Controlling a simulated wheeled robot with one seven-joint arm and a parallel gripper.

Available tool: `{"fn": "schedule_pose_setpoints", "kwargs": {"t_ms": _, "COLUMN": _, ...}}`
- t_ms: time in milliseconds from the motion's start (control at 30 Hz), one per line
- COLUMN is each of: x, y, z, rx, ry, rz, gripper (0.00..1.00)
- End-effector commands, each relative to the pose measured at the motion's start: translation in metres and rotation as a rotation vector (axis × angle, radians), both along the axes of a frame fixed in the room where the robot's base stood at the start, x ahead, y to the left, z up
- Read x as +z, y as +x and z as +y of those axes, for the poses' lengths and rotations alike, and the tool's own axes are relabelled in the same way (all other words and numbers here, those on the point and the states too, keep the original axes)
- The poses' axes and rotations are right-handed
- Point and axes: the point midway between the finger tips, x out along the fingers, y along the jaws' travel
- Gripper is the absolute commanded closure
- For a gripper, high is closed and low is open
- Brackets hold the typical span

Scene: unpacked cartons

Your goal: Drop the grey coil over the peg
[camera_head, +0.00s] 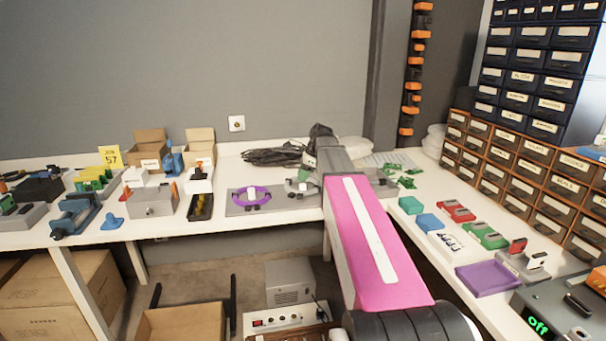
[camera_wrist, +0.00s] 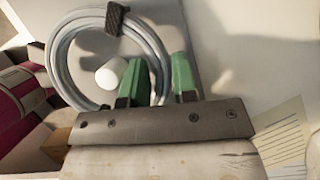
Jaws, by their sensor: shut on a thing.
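In the wrist view, the grey coil (camera_wrist: 61,62) is a loop of pale tubing with a dark tie at its top. My gripper (camera_wrist: 164,80) has green fingers, one on each side of the coil's right side, and is shut on it. A white round-ended peg (camera_wrist: 111,74) shows inside the loop's opening, beside the left finger. I cannot tell whether the coil is above the peg or down around it. In the head view, my arm hides most of the gripper; part of the coil's area shows by the grey base plate (camera_head: 296,202).
A purple coil (camera_head: 238,201) lies around another white peg to the left. Black cable (camera_head: 275,156) lies behind. Bins and a grey box (camera_head: 153,200) stand further left. Colored parts and a purple tray (camera_head: 488,278) are on the right bench.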

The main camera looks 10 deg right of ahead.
Motion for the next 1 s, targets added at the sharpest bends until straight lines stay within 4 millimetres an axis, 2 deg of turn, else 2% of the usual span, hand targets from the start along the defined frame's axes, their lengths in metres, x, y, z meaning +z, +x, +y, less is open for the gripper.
{"fn": "schedule_pose_setpoints", "kwargs": {"t_ms": 900, "x": -0.024, "y": 0.0, "z": 0.0, "rx": 0.0, "ry": 0.0, "rz": 0.0, "gripper": 1.0}}
{"fn": "schedule_pose_setpoints", "kwargs": {"t_ms": 933, "x": -0.023, "y": 0.0, "z": 0.0, "rx": 0.001, "ry": 0.0, "rz": 0.0, "gripper": 0.67}}
{"fn": "schedule_pose_setpoints", "kwargs": {"t_ms": 1000, "x": -0.023, "y": 0.0, "z": 0.0, "rx": 0.001, "ry": 0.0, "rz": 0.0, "gripper": 0.45}}
